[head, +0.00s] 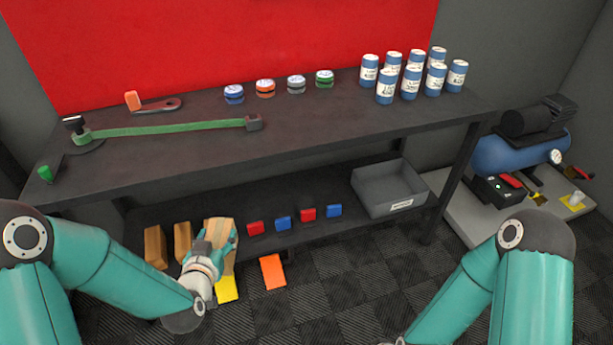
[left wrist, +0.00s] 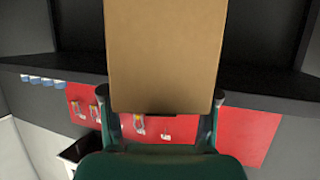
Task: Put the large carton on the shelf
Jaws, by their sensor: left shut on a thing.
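A tan carton (head: 221,226) is held in my left gripper (head: 217,245) at the left part of the lower shelf (head: 330,180) of the bench. The carton fills the upper middle of the left wrist view (left wrist: 166,55), with a finger of my left gripper (left wrist: 163,118) on each side of it. The hand hides its lower part in the head view, so I cannot tell whether it touches the shelf. Two similar brown cartons, one outer (head: 155,246) and one nearer (head: 183,241), stand to its left. My right arm shows at the right, but its gripper is out of view.
Several small red and blue boxes (head: 282,223) stand right of the held carton, then a grey bin (head: 388,188). A yellow piece (head: 227,289) and an orange piece (head: 273,271) lie low in front. The bench top (head: 300,125) above carries cans, tins and a green strap.

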